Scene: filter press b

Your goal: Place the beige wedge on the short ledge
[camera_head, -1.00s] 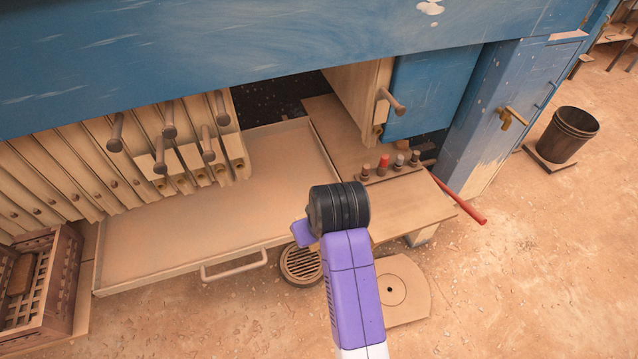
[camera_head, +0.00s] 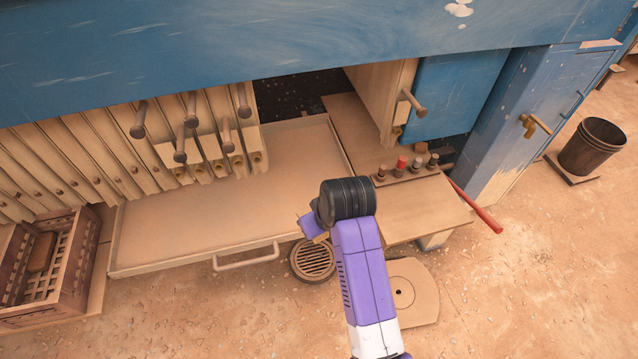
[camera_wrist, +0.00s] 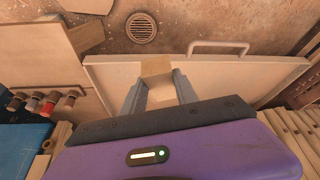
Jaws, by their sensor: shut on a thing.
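In the wrist view my gripper (camera_wrist: 158,82) points down over the tray, with its two grey fingers shut on the beige wedge (camera_wrist: 157,69). The wedge sits between the fingertips, and its pale colour nearly blends with the tray behind it. In the head view my purple arm hides the fingers and most of the wedge. A short board-like ledge (camera_head: 425,212) lies right of the tray, beyond my arm; it shows at the left of the wrist view (camera_wrist: 50,55). I cannot tell whether this is the ledge named.
The wide beige tray (camera_head: 190,235) with a front handle (camera_head: 246,258) lies below upright plates (camera_head: 80,160). A slatted crate (camera_head: 75,270) is at left, a floor grate (camera_head: 313,259) in front.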

